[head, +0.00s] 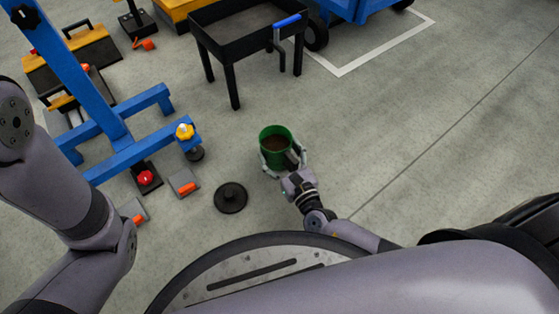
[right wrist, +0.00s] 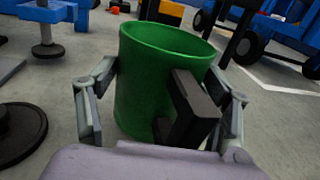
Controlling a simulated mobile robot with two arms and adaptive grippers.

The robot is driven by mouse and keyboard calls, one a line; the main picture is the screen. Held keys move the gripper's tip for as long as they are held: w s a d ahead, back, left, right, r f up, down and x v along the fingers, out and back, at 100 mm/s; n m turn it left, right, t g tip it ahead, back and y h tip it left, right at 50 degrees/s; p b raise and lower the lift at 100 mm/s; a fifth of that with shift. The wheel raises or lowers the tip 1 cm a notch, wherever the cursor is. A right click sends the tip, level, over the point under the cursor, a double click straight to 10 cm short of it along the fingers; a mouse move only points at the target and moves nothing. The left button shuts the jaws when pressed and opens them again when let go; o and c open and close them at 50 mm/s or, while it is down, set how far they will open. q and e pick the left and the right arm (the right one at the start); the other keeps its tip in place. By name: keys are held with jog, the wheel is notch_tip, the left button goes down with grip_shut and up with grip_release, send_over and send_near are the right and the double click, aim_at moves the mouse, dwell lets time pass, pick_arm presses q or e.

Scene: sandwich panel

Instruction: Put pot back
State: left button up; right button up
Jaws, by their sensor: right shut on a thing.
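A green pot (head: 275,150) with a dark handle and a dark brown inside is in the middle of the head view. My right gripper (head: 281,166) is shut on the pot, its fingers on either side of the wall. In the right wrist view the green pot (right wrist: 150,85) stands upright between the fingers, with its black handle (right wrist: 188,112) toward the palm. I cannot tell whether the pot touches the floor. My left arm comes in from the left of the head view, but its gripper is not seen.
A round black disc with a knob (head: 230,197) lies on the floor left of the pot. A blue frame (head: 120,140) stands at left, with orange-handled items (head: 185,182) near it. A black cart (head: 240,45) stands behind. The floor at right is clear.

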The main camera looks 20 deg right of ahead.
aim_at(283, 166)
notch_tip(283, 166, down, 3)
jog(key=shift+w+f+b, duration=0.1)
jog(key=shift+f+b, duration=0.1)
jog(key=shift+b, duration=0.9)
jog(key=shift+r, duration=0.1)
jog(key=o, duration=1.9)
jog(key=shift+f, duration=0.25)
jog(key=shift+r, duration=0.1)
